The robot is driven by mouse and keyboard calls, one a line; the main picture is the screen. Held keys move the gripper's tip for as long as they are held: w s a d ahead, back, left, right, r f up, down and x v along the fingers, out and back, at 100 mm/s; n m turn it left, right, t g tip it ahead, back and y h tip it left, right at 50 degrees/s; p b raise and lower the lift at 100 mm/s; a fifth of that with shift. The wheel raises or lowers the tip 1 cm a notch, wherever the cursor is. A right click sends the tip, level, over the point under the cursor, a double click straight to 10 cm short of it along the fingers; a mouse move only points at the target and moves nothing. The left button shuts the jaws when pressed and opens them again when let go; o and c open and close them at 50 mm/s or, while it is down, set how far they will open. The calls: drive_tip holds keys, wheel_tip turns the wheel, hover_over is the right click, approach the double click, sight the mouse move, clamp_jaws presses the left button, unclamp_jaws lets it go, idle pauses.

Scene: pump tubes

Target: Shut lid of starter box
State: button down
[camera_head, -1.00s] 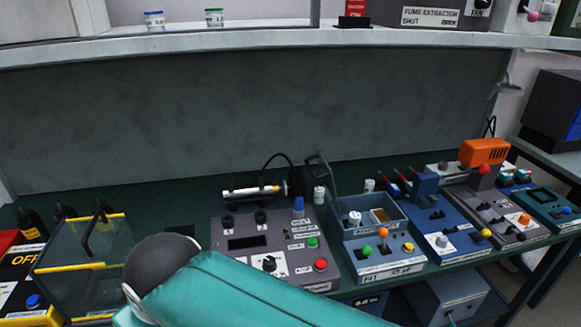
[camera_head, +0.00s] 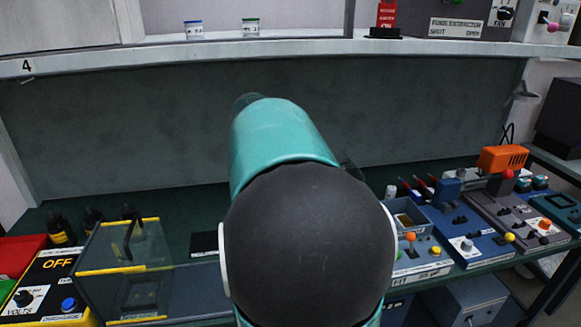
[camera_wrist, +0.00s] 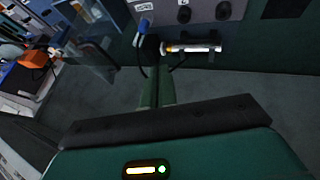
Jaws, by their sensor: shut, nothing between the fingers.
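The starter box appears to be the blue-grey box (camera_head: 428,262) in the head view, right of my arm. Its compartment at the top is open. A thin dark panel, apparently its raised lid (camera_head: 352,168), shows just past my arm's edge. In the wrist view a translucent grey panel (camera_wrist: 92,60), likely the same lid, stands at upper left. My gripper (camera_wrist: 153,80) shows there as narrow green fingers, shut and empty, apart from the panel in the picture. In the head view my arm hides the gripper and the box's left part.
A clear yellow-edged case (camera_head: 125,270) stands left of my arm. A grey console's blue knob (camera_wrist: 145,24) and a glass tube (camera_wrist: 190,47) are near the gripper. Blue and grey devices (camera_head: 470,245) fill the right bench. A shelf (camera_head: 290,50) runs above.

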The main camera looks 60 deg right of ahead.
drive_tip(key=s+d+f, duration=0.3)
drive_tip(key=d, duration=0.4)
drive_tip(key=s+d+f+m+g, duration=0.1)
drive_tip(key=s+d+f, duration=0.2)
drive_tip(key=d, duration=0.5)
drive_tip(key=shift+d+f+g+h, duration=0.2)
drive_tip(key=shift+f+g+h, duration=0.15)
drive_tip(key=shift+f, duration=0.25)
drive_tip(key=shift+s+r, duration=0.1)
drive_tip(key=shift+s, duration=0.05)
